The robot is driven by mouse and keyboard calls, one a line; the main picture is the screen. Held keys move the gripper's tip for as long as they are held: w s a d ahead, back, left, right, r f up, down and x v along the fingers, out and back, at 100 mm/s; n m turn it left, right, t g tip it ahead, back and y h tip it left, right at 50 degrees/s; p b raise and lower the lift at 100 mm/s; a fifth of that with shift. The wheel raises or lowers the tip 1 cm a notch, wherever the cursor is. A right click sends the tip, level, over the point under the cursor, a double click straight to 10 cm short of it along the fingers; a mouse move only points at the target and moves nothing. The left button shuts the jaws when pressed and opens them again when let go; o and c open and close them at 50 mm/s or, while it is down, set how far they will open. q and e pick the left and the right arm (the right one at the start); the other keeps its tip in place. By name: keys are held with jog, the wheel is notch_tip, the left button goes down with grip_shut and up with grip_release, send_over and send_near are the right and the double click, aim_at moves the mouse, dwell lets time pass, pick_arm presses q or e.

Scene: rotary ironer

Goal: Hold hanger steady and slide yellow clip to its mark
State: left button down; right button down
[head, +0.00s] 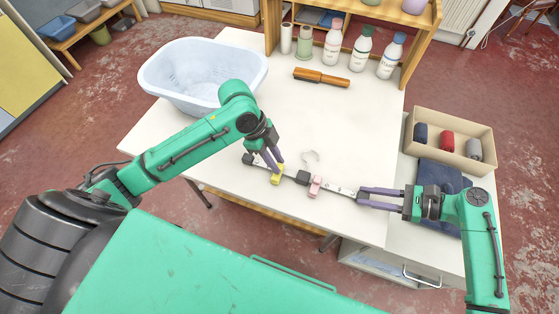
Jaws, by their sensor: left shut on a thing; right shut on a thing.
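The hanger (293,177) is a thin pale bar lying across the white table near its front edge. It has a dark left end, a dark block (303,177) near the middle and a grey hook (310,157) behind. The yellow clip (276,180) is on the bar left of the dark block. A pink clip (315,188) is just right of the block. My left gripper (277,170) points down and is shut on the yellow clip. My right gripper (359,197) is shut on the hanger's right end. Small dark marks show between the pink clip and my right gripper.
A pale blue basin (205,70) stands at the table's back left. A brown-handled brush (321,77) and several bottles (361,48) are at the back. A beige box (450,141) of rolled cloths and folded dark cloth (438,176) lie right. The middle of the table (350,125) is clear.

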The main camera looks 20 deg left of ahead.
pick_arm(q)
jog(key=c, duration=0.7)
grip_release()
jog(key=v, duration=1.2)
pick_arm(e)
jog(key=c, duration=0.5)
grip_release()
pick_arm(q)
jog(key=shift+d, duration=0.1)
